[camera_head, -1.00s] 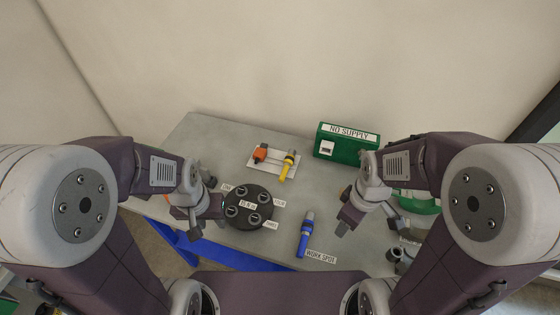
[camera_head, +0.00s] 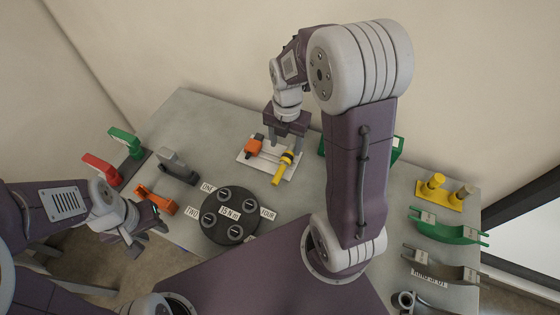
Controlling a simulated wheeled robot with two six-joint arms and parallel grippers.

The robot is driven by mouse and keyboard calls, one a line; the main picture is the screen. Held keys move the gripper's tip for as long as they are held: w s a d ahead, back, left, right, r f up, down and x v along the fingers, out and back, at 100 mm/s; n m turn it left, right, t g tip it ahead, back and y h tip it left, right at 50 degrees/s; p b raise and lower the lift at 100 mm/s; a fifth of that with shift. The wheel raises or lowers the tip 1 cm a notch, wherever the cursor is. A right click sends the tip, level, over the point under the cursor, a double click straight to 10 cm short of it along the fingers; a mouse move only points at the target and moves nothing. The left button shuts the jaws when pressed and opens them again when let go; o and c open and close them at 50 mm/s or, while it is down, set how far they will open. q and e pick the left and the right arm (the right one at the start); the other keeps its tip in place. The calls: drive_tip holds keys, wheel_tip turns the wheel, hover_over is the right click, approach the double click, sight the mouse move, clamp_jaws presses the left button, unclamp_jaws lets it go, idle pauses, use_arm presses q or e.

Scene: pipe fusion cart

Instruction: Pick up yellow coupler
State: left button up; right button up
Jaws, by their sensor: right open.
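A yellow coupler (camera_head: 281,172), a yellow piece with a dark band near its upper end, lies on a white plate (camera_head: 254,169) at the back middle of the table. An orange piece (camera_head: 253,146) lies on the same plate, to its left. My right gripper (camera_head: 286,141) is open, pointing down just behind and above the plate, close to the coupler's upper end. It looks empty, and I see no contact with the coupler. My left gripper (camera_head: 146,239) is at the lower left, away from the plate; its fingers look spread and empty.
A black round disc (camera_head: 229,229) with several sockets stands front of the plate. Orange (camera_head: 156,199), grey (camera_head: 178,167), red (camera_head: 101,168) and green (camera_head: 126,141) tools are at left. Yellow stand (camera_head: 440,195) and curved green holder (camera_head: 447,232) are at right. My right arm hides the middle right.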

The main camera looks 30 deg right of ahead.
sight(285, 159)
wheel_tip(285, 159, down, 4)
drive_tip(key=shift+w+d+r, duration=0.1)
drive_tip(key=shift+w, duration=0.1)
drive_tip(key=f, duration=0.4)
drive_tip(key=shift+s+f, duration=0.2)
drive_tip(key=shift+f, duration=0.2)
drive_tip(key=shift+w+f, duration=0.15)
drive_tip(key=shift+f, duration=0.2)
drive_tip(key=shift+r, duration=0.1)
clamp_jaws()
